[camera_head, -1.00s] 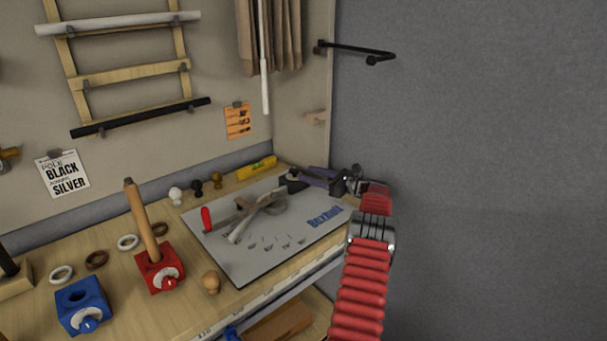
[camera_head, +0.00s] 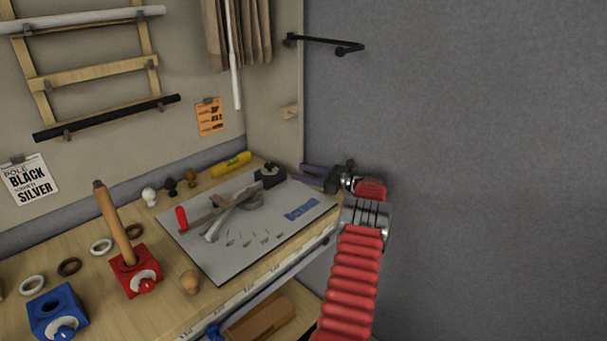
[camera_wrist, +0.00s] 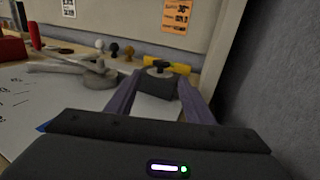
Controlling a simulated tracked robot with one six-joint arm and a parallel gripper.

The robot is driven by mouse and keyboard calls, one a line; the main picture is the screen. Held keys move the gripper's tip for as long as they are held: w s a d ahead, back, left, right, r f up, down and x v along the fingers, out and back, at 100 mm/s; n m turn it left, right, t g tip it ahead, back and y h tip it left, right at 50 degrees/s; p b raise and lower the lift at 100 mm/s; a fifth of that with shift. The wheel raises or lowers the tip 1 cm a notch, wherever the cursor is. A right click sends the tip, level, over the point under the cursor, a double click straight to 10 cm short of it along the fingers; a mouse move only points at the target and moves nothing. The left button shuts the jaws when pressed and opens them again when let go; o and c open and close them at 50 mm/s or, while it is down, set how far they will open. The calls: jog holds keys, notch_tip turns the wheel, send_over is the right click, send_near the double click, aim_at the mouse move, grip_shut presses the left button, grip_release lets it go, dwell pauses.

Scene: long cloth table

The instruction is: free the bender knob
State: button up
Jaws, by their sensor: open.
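A dark block with a round black knob on top (camera_head: 269,174) sits at the far right corner of the grey board (camera_head: 215,262). In the wrist view the knob (camera_wrist: 160,65) lies straight ahead, between and beyond my fingertips. My gripper (camera_head: 303,173) is open and empty, to the right of the block, with its purple fingers pointing at it. In the wrist view both fingers (camera_wrist: 160,78) frame the block; no contact shows. A grey bender (camera_head: 235,205) with crossed handles and a round disc lies on the board, left of the block. A red upright handle (camera_head: 181,218) stands by it.
A yellow level (camera_head: 231,164) and small white, black and brown knobs stand along the back. A red block with a wooden rod (camera_head: 135,275) and a blue block (camera_head: 57,313) stand at left. The grey wall (camera_head: 480,150) is close on the right.

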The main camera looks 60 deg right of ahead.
jog(key=w+a+r+n+g+y, duration=0.1)
jog(key=w+a+r+n+g, duration=0.3)
jog(key=a, duration=0.7)
jog(key=w+a+r+n+g+y, duration=0.2)
jog(key=w+a+r+n, duration=0.3)
jog(key=a, duration=0.7)
jog(key=w+a+r+n+g+y, duration=0.1)
jog(key=w+a+r+n+g, duration=0.15)
jog(key=w+a+r, duration=0.6)
jog(key=s+a+n+g+h, duration=0.15)
jog(key=s+a+n, duration=0.3)
jog(key=a, duration=0.55)
jog(key=s+a+n+g, duration=0.25)
jog(key=s+a, duration=0.35)
jog(key=a, duration=0.4)
jog(key=s+a+n+g+h, duration=0.1)
jog(key=s+a+n, duration=0.4)
jog(key=a, duration=0.5)
jog(key=s+a+f+n+h, duration=0.1)
jog(key=s+a+n, duration=0.2)
jog(key=s, duration=0.3)
jog(key=s+a+f+n+t+h, duration=0.1)
jog(key=s+a+f+n, duration=0.1)
jog(key=s, duration=0.4)
jog(key=s+a+f+n+h, duration=0.1)
jog(key=s+a+n+h, duration=0.1)
jog(key=s+n, duration=0.4)
jog(key=shift+a+f, duration=0.15)
jog(key=shift+a, duration=0.75)
